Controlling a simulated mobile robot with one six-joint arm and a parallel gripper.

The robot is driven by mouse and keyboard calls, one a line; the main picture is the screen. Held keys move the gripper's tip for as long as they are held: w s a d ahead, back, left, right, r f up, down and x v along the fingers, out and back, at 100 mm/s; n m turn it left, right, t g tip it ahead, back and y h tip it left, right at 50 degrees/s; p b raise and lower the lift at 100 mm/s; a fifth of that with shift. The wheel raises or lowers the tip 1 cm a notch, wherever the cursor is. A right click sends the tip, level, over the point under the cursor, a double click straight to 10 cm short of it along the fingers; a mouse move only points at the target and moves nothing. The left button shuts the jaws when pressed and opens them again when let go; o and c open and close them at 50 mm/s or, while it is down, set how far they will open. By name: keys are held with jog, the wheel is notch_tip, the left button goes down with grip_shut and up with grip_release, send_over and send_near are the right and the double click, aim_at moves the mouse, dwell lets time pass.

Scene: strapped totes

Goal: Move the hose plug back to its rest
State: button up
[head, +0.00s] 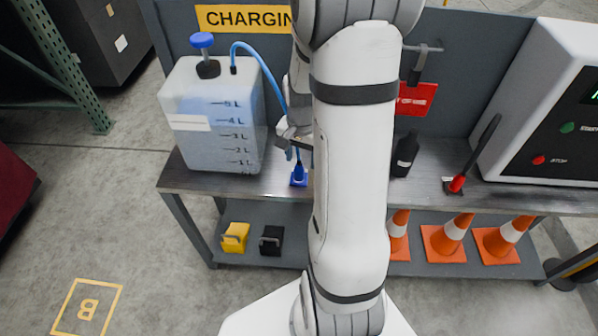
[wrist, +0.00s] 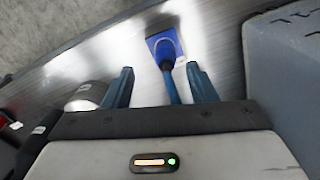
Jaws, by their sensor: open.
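I cannot tell whether the plug is fully seated.
The tank stands close left of my gripper. Orange cones (head: 445,240), a yellow block (head: 235,238) and a black block (head: 271,240) are on the lower shelf.

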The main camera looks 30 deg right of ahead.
aim_at(299, 164)
jog(key=shift+w+a+f+b, duration=0.1)
jog(key=shift+w+f+b, duration=0.1)
jog(key=shift+f, duration=0.65)
jog(key=shift+w+f+b, duration=0.1)
jog(key=shift+f+b, duration=0.1)
jog(key=shift+f, duration=0.7)
jog(key=shift+w+a+f+b, duration=0.1)
jog(key=shift+f+b, duration=0.1)
jog(key=shift+f, duration=0.65)
jog(key=c, duration=1.1)
notch_tip(299, 164, up, 10)
jog(key=shift+r+p, duration=0.1)
jog(key=shift+p, duration=0.9)
jog(key=shift+f, duration=1.6)
